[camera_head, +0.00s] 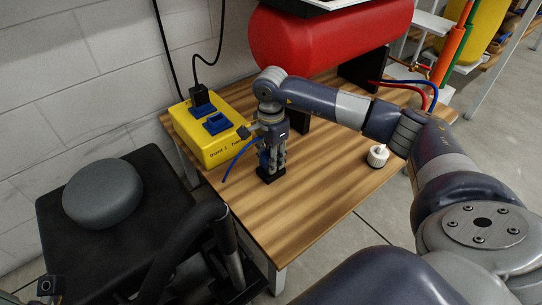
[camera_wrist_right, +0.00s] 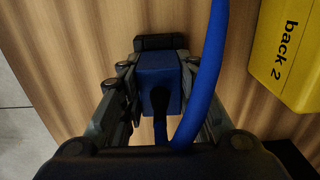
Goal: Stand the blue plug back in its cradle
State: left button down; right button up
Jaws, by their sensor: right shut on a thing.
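My right gripper (camera_head: 272,163) points down over the wooden table and is shut on the blue plug (camera_wrist_right: 160,78). In the right wrist view the plug sits between both fingers (camera_wrist_right: 158,92), with a blue cable (camera_wrist_right: 205,85) running from it. A small black cradle (camera_head: 271,176) stands on the table directly below the fingertips in the head view. It also shows just beyond the plug in the right wrist view (camera_wrist_right: 160,41). I cannot tell whether the plug is in the cradle or just above it.
A yellow box (camera_head: 205,152) with blue sockets and a black plug (camera_head: 201,95) stands on the table to the left. A red tank (camera_head: 330,38) is behind. The table front (camera_head: 285,225) is clear.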

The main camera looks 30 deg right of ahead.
jog(key=shift+f, duration=0.2)
jog(key=o, duration=1.2)
jog(key=shift+r, duration=0.1)
notch_tip(320, 180, up, 12)
jog(key=shift+f, duration=0.1)
